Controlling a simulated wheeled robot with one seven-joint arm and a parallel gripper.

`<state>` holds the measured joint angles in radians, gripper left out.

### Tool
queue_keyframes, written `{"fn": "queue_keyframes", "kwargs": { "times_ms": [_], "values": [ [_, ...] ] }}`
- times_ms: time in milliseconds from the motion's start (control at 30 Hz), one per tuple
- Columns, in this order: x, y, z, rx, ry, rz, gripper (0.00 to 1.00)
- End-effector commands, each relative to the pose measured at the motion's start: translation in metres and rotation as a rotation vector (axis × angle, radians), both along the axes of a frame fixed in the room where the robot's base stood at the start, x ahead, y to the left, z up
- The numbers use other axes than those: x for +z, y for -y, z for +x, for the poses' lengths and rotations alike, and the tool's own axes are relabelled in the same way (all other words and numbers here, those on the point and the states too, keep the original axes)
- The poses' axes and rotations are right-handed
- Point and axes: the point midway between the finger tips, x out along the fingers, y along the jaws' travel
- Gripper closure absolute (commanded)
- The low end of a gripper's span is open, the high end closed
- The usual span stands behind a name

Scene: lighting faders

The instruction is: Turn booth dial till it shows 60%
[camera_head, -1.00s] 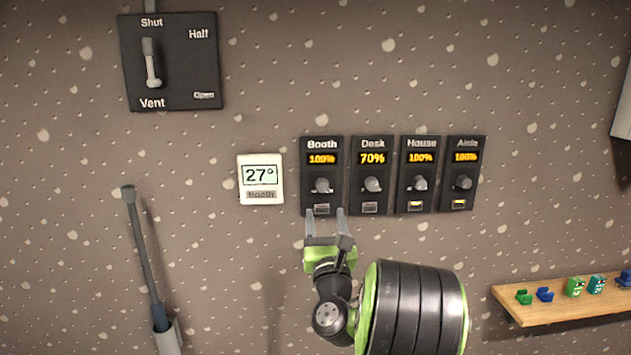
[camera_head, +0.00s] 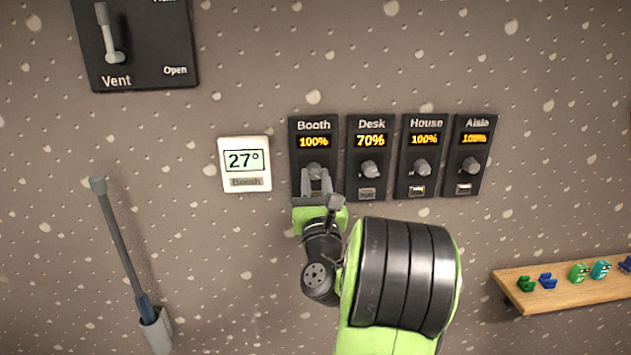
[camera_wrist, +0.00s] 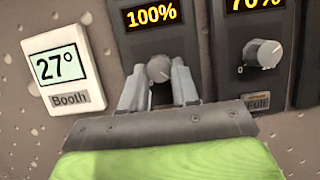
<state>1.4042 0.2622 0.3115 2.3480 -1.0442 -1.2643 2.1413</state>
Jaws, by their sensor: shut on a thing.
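The booth panel (camera_head: 313,126) is a black plate on the wall, and its display reads 100%. Its grey round dial (camera_head: 315,170) sits below the display and also shows in the wrist view (camera_wrist: 159,68). My gripper (camera_head: 316,183) is at this dial, with one finger on each side, shut on it. In the wrist view my gripper (camera_wrist: 160,85) has its two grey fingertips flanking the dial. The lower part of the booth panel is hidden behind my gripper.
To the right are the desk panel (camera_head: 371,140) at 70%, the house panel (camera_head: 425,140) and the aisle panel (camera_head: 474,138), both at 100%. A white 27° display (camera_head: 244,161) is close on the left. A vent lever plate (camera_head: 150,60) is upper left. A wooden shelf (camera_head: 560,292) is lower right.

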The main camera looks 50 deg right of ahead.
Motion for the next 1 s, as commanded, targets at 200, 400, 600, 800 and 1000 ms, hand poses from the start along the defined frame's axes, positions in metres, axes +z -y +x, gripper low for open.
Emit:
{"fn": "queue_keyframes", "kwargs": {
  "times_ms": [200, 400, 600, 800, 1000],
  "values": [
    [-0.0002, 0.0001, -0.0001, 0.000, -0.002, -0.001, 1.00],
    [-0.0010, 0.0005, -0.0006, -0.001, -0.030, -0.026, 1.00],
    [-0.0015, 0.0009, -0.0016, -0.001, -0.111, -0.101, 1.00],
    [-0.0015, 0.0020, -0.0029, -0.002, -0.240, -0.216, 1.00],
    [-0.0004, 0.0031, -0.0041, -0.001, -0.382, -0.341, 1.00]
  ]
}}
